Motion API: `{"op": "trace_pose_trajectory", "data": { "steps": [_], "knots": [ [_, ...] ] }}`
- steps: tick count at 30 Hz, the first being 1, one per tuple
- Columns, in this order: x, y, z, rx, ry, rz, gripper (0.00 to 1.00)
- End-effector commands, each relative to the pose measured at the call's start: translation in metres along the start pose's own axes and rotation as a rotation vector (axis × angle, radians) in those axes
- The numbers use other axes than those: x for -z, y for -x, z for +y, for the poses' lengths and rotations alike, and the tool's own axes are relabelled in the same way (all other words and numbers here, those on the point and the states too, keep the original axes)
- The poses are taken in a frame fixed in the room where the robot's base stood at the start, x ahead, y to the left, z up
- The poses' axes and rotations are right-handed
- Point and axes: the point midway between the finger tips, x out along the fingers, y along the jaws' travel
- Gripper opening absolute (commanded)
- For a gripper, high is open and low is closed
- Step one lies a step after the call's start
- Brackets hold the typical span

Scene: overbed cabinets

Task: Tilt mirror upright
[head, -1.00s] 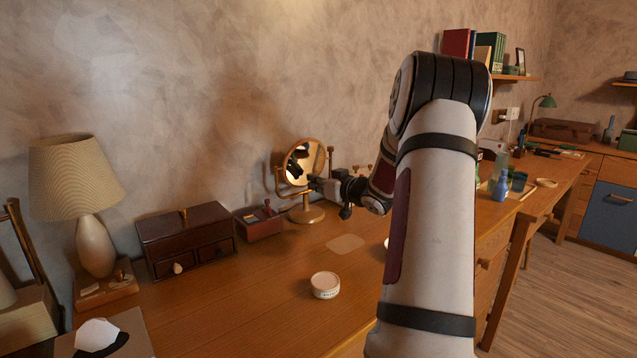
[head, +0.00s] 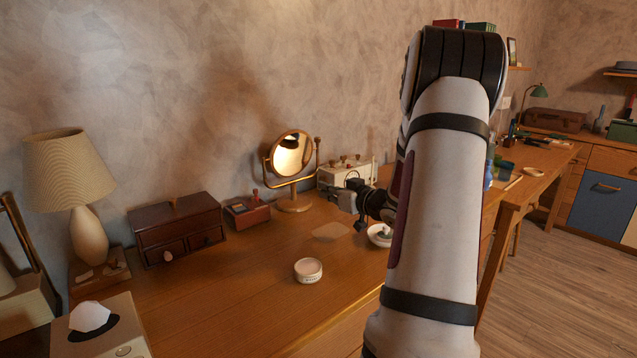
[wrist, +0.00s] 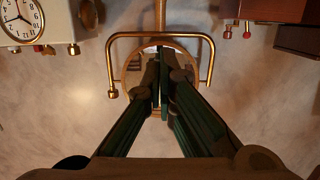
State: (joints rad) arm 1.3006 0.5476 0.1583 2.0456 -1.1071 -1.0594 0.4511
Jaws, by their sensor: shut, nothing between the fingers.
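The round brass-framed mirror (head: 292,154) stands on its pedestal base (head: 295,204) at the back of the desk. It is held in a U-shaped brass bracket, and its face looks tilted back in the head view. In the wrist view, the bracket (wrist: 160,35) shows beyond my fingers, which hide much of the mirror disc (wrist: 133,70). My gripper (wrist: 162,55) is shut and empty. In the head view my gripper (head: 338,197) is to the right of the mirror and lower, apart from it.
A white box with knobs (head: 345,172) stands right of the mirror; its clock face (wrist: 20,18) shows in the wrist view. A dark drawer box (head: 178,232) and a small red-brown box (head: 247,213) stand left. A round tin (head: 308,270) and a white dish (head: 379,236) are in front.

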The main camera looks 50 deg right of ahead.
Motion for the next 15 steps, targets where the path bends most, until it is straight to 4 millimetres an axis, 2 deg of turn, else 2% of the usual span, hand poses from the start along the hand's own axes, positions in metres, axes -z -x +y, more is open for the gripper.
{"op": "trace_pose_trajectory", "data": {
  "steps": [5,8,11,15],
  "knots": [
    [-0.001,0.009,-0.001,0.001,-0.026,0.006,0.0],
    [0.007,0.012,-0.001,0.004,-0.124,0.025,0.0],
    [0.02,0.015,-0.001,0.014,-0.311,0.061,0.0],
    [0.045,0.022,-0.001,0.05,-0.659,0.125,0.0]
  ]
}}
